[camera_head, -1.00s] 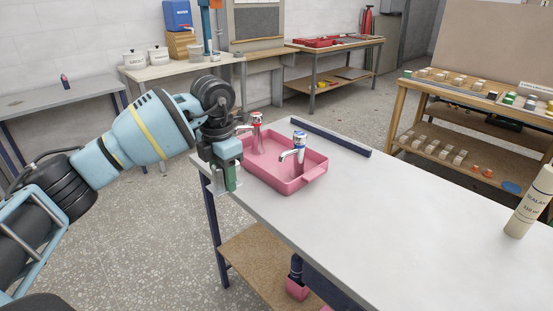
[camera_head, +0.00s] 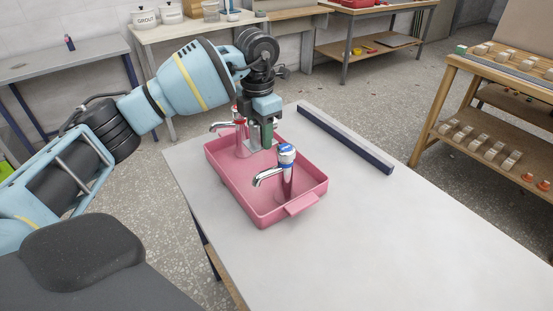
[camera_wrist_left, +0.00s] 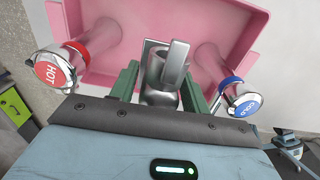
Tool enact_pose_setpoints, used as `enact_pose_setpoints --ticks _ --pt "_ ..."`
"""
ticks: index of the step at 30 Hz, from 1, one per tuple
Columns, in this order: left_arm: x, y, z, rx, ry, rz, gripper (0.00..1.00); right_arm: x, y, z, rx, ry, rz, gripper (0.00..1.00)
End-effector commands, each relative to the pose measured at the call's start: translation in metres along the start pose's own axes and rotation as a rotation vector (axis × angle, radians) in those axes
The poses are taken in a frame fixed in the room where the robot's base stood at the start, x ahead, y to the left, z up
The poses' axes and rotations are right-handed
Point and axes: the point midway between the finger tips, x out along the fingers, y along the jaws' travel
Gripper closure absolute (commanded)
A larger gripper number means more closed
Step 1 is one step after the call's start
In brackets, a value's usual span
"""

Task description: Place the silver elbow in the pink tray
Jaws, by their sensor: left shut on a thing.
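The pink tray (camera_head: 270,214) sits on the white table in the head view, and its pink floor and walls fill the upper part of the left wrist view (camera_wrist_left: 190,20). My left gripper (camera_head: 258,140) is over the tray, between the two taps. In the left wrist view its green fingers (camera_wrist_left: 160,88) are shut on the silver elbow (camera_wrist_left: 161,70), a short metallic bent pipe. I cannot tell whether the elbow touches the tray floor. In the head view the elbow is hard to make out behind the fingers. My right gripper is not in view.
A chrome tap with a blue COLD cap (camera_head: 286,152) stands in the tray's near part. A tap with a red HOT cap (camera_wrist_left: 54,70) stands on the other side of the gripper. A dark-edged bar (camera_head: 345,140) lies along the table's back edge. The table's right is clear.

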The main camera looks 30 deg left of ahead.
Motion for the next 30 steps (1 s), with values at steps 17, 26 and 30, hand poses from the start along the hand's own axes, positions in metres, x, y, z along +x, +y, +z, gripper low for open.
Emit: enact_pose_setpoints --ticks 17,26,30 --pt "0.047 0.0 -0.001 0.0 0.002 -0.001 0.8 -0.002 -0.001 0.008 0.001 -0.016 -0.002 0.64" --pt "0.062 0.0 0.0 0.0 -0.001 0.001 0.8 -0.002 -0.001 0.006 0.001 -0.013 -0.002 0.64" --pt "0.07 0.0 0.0 0.0 0.001 0.0 0.8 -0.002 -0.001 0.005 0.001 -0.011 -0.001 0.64"
